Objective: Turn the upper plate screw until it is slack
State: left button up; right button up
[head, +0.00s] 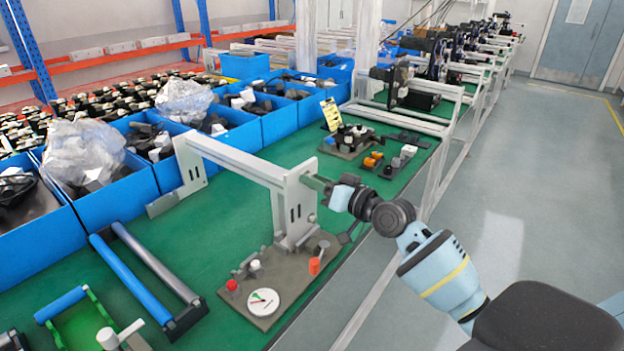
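A pale grey upright plate (290,212) stands on a dark base at the end of a horizontal beam (232,160). My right gripper (316,182) comes in from the right and is at the upper right edge of this plate. My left gripper is not in view.
A base panel with a white dial (263,301), a red knob (232,286) and an orange knob (314,265) lies below the plate. Blue bins (112,196) line the left. A blue-and-grey tube frame (130,278) lies in front. Green bench surface (235,215) is partly clear.

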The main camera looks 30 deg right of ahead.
grip_shut()
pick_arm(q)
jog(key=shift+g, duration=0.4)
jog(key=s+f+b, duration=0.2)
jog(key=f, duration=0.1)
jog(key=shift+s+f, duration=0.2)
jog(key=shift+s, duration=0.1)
pick_arm(e)
jog(key=n, duration=0.9)
jog(key=shift+d+n, duration=0.1)
jog(key=shift+n, duration=0.3)
grip_release()
